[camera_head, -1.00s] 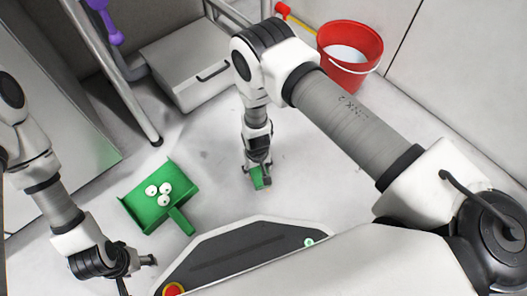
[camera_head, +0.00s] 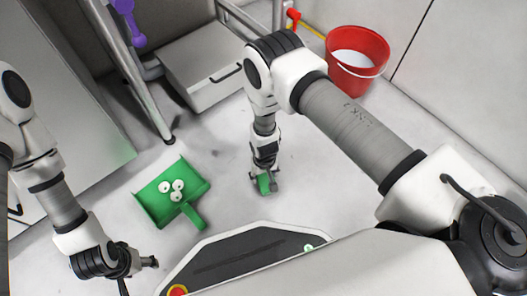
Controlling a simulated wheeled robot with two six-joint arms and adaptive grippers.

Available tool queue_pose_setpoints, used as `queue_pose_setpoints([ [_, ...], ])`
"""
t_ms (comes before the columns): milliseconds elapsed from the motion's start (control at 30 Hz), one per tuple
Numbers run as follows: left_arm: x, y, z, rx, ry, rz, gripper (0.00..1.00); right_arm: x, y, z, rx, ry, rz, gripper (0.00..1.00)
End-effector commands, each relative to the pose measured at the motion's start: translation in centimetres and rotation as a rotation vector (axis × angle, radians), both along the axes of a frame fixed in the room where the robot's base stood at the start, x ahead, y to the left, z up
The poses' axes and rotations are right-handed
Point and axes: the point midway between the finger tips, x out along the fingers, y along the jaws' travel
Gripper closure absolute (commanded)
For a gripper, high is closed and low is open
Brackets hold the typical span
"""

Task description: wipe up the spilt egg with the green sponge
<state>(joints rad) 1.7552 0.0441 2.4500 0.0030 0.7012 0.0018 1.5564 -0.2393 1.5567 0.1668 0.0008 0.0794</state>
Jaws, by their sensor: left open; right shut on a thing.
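The green sponge (camera_head: 263,185) is held low at the floor in my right gripper (camera_head: 264,187), which is shut on it. The gripper hides part of the sponge, and I cannot tell whether it touches the floor. No spilt egg can be made out clearly on the floor; any under the sponge is hidden. My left gripper (camera_head: 138,274) is open and empty at the lower left, in front of the dustpan and apart from it.
A green dustpan (camera_head: 151,206) with several white pieces lies on the floor between my arms. A red bucket (camera_head: 352,79) with pale contents stands at the back right. A grey box (camera_head: 200,72) and metal legs (camera_head: 148,95) stand at the back. Pale floor lies around the sponge.

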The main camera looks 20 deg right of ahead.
Motion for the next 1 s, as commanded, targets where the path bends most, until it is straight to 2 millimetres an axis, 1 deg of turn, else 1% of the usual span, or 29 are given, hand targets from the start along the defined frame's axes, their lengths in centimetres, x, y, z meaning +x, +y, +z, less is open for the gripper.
queue_pose_setpoints([
  [33, 0.0, 0.0, 1.0, 0.0, 0.001, -0.001, 0.35, 0.1, -0.1, 1.0, 0.0, -0.001, 0.0, 0.64],
  [500, -0.2, -0.1, 5.0, -0.001, 0.006, -0.007, 0.35, 0.4, -0.8, 5.2, 0.0, -0.001, -0.002, 0.64],
  [633, -0.2, -0.1, 5.5, -0.001, 0.006, -0.008, 0.35, 0.5, -0.9, 5.8, 0.0, -0.001, -0.002, 0.64],
  [1000, -0.3, -0.1, 5.5, -0.001, 0.007, -0.008, 0.35, 0.6, -1.0, 5.8, 0.0, -0.002, -0.002, 0.64],
])
